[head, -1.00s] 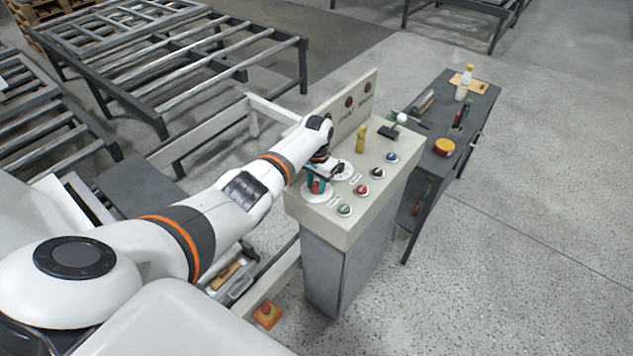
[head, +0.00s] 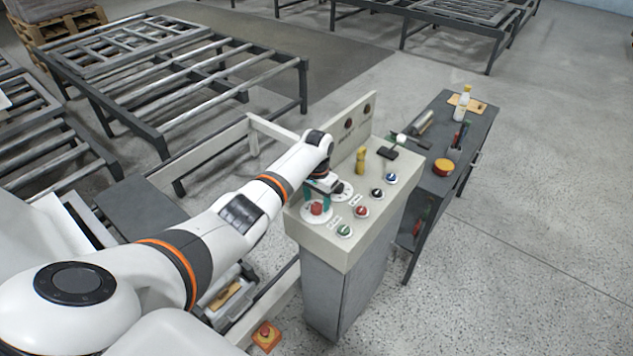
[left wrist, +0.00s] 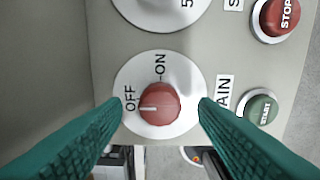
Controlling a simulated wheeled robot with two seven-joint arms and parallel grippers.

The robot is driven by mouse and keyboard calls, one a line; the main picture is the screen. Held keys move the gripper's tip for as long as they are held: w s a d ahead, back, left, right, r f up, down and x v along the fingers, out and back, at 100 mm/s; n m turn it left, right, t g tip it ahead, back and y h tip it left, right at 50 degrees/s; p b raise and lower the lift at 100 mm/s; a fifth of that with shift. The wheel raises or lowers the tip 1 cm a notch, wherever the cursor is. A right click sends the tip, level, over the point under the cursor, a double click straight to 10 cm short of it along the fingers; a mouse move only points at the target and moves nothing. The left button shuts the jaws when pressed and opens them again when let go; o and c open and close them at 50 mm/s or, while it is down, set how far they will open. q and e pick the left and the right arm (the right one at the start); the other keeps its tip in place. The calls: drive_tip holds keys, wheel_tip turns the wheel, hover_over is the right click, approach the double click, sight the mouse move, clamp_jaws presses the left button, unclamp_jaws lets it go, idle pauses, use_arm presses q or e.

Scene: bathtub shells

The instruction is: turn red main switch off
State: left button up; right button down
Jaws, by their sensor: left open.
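The red main switch (head: 317,209) is a round red knob on a white dial (left wrist: 176,74) at the near left corner of the console top. It also shows in the left wrist view (left wrist: 166,98). Its white mark points left, to the OFF side and away from ON. My left gripper (head: 318,203) is above the switch with its teal fingers apart. In the left wrist view my left gripper (left wrist: 160,103) has one finger on each side of the knob, with gaps, holding nothing. My right gripper is not in view.
A dark tool table (head: 475,125) stands behind right. Roller conveyors are at left. Floor at right is clear.

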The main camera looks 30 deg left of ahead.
sight(316, 206)
use_arm(q)
wheel_tip(316, 206, up, 10)
drive_tip(key=b, duration=0.2)
idle(0.5)
